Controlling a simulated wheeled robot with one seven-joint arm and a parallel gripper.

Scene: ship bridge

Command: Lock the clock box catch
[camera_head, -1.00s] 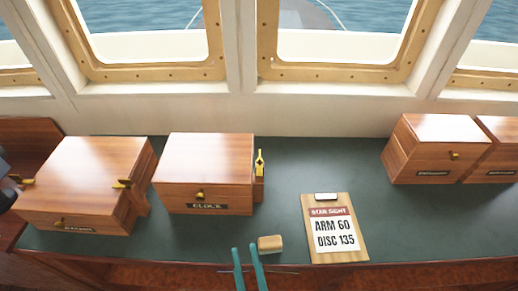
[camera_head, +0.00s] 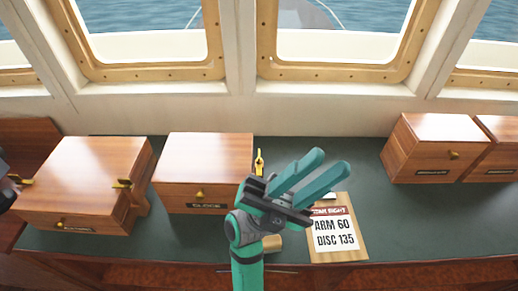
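The clock box (camera_head: 205,158) is a closed wooden box labelled CLOCK, left of centre on the dark green counter. A small brass fitting (camera_head: 199,194) sits on its front above the label. A brass catch (camera_head: 259,160) stands upright at its right side; its lower part and bracket are mostly hidden by my gripper. My gripper (camera_head: 328,163) has teal fingers pointing up and right, with a gap between them and nothing in it. It is in front of the box's right front corner and right of the catch, apart from it in the picture.
Another wooden box (camera_head: 85,175) with brass catches stands at left. Two more boxes (camera_head: 435,145) (camera_head: 497,143) stand at right. A clipboard (camera_head: 350,245) reading ARM 60, DISC 135 lies right of my gripper. A tan block (camera_head: 272,243) is partly hidden by my arm. The counter's back middle is clear.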

